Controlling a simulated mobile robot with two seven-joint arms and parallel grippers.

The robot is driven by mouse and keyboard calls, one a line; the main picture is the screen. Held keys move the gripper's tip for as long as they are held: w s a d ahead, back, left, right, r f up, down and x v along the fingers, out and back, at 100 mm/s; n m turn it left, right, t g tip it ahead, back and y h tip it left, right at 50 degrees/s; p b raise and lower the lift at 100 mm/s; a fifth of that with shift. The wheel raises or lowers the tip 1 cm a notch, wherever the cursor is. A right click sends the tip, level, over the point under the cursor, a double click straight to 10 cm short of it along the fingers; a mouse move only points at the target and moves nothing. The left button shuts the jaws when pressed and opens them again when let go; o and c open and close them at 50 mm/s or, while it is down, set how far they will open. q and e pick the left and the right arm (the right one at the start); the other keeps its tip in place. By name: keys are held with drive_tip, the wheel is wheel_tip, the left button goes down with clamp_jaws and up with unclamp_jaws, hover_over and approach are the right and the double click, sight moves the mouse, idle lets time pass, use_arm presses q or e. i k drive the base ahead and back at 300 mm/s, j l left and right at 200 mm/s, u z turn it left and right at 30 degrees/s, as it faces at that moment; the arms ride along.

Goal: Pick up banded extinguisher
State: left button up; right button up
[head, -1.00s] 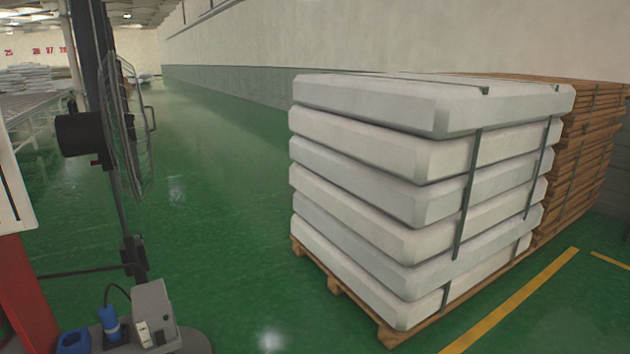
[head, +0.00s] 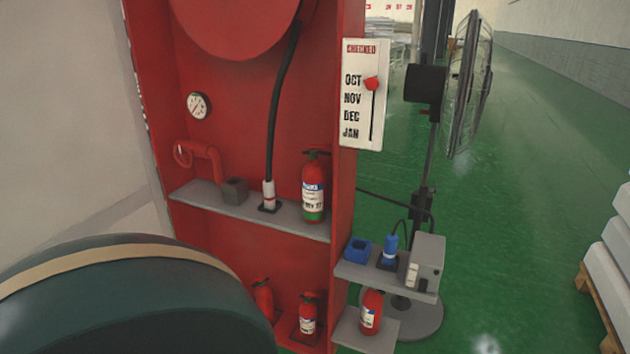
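A red extinguisher with a white label and a green band low on its body (head: 313,203) stands upright at the right end of a grey shelf (head: 282,214) inside a red cabinet (head: 240,120). Another red extinguisher (head: 308,322) stands lower in the cabinet, with a white label. A third (head: 263,297) is beside it, partly hidden by a dark green rounded thing. One more red extinguisher (head: 370,312) with a white label stands on a low grey side shelf (head: 350,338). Neither of my grippers is in view.
A dark green rounded thing with a tan stripe (head: 120,310) fills the lower left foreground. A side shelf (head: 410,285) holds a blue box (head: 357,250), a blue plug (head: 390,250) and a grey box (head: 426,260).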

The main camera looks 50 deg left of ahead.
sight(314, 175)
drive_tip(key=u, duration=1.7)
drive_tip(key=i+j+z, duration=0.65)
